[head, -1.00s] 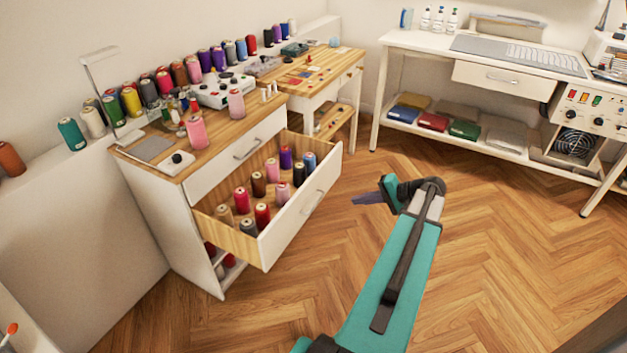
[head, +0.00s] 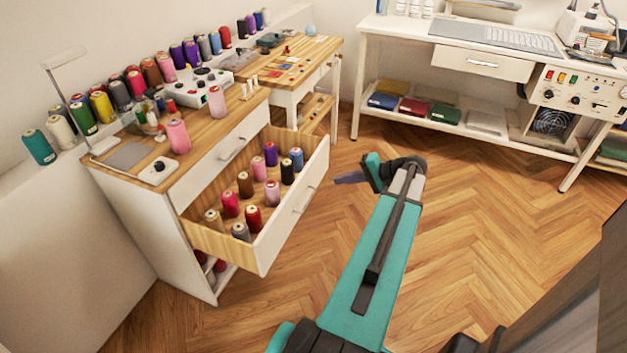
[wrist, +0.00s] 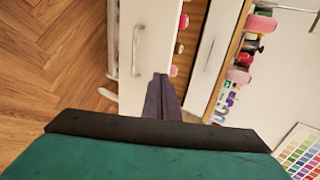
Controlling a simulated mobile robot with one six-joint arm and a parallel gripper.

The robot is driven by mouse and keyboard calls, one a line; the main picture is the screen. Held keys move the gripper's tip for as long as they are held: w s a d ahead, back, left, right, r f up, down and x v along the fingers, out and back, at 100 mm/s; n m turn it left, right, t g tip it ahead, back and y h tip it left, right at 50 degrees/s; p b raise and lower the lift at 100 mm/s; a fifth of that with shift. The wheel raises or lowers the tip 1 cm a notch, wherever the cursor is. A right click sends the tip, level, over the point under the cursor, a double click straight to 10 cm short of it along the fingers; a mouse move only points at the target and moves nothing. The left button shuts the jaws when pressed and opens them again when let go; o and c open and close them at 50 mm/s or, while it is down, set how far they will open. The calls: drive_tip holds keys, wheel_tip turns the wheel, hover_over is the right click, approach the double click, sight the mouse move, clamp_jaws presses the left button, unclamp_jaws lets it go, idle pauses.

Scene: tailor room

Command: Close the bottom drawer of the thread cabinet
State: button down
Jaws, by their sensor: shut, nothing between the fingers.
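The thread cabinet (head: 143,222) stands at the left of the head view with a wooden top. Its bottom drawer (head: 291,211) is pulled well out and holds several thread spools; its white front with a bar handle faces right. The top drawer (head: 222,153) is shut. My gripper (head: 350,178) is shut and empty, to the right of the open drawer's front and apart from it in the head view. In the wrist view, my gripper's fingertips (wrist: 160,82) point toward the bottom drawer's front (wrist: 155,45). The contact there is hard to judge.
Spools and a pincushion-like white item crowd the cabinet top. A small wooden-topped table (head: 318,58) stands behind the cabinet. A white workbench (head: 395,28) with a shelf is at the back right. The parquet floor (head: 470,215) between is clear.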

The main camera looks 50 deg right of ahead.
drive_tip(key=shift+w, duration=0.1)
drive_tip(key=p, duration=0.1)
approach(300, 181)
drive_tip(key=x, duration=0.2)
drive_tip(key=f+x, duration=0.1)
drive_tip(key=x, duration=0.1)
drive_tip(key=shift+f, duration=0.1)
drive_tip(key=shift+w+a+p, duration=0.2)
drive_tip(key=shift+w+p, duration=0.1)
drive_tip(key=shift+w, duration=0.5)
drive_tip(key=shift+w, duration=0.1)
